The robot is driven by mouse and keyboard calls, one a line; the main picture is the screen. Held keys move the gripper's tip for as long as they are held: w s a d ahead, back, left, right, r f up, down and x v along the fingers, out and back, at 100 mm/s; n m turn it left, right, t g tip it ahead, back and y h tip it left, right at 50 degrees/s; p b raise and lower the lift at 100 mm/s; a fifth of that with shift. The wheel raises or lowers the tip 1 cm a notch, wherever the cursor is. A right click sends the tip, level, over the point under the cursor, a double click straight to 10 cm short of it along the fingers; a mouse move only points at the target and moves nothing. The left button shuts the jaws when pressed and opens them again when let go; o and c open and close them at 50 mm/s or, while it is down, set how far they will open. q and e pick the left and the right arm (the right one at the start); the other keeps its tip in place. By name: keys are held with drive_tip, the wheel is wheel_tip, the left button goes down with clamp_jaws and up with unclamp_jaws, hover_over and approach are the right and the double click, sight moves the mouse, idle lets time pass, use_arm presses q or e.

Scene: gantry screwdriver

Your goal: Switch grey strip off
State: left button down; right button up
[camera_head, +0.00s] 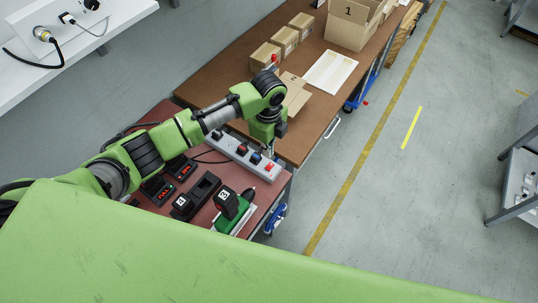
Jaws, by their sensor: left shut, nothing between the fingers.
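The grey power strip (229,149) lies at the back edge of the reddish table, running from upper left to lower right. Plugs sit in some of its sockets. A red switch (269,167) shows at its right end; whether it is on or off is too small to tell. My left gripper (269,152) points down over the right part of the strip, close to the red switch. Its fingers are shut and empty. Contact with the strip cannot be made out. My right gripper is not in view.
On the reddish table stand black chargers (180,167), a black battery marked 4 (182,205) and a battery marked 5 (227,204) on a green base. A brown table (225,80) behind holds cardboard boxes (265,57) and a white board (330,72).

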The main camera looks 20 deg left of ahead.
use_arm(q)
wheel_tip(320, 180, up, 5)
drive_tip(key=shift+s+f+b, duration=0.1)
drive_tip(key=shift+b, duration=0.3)
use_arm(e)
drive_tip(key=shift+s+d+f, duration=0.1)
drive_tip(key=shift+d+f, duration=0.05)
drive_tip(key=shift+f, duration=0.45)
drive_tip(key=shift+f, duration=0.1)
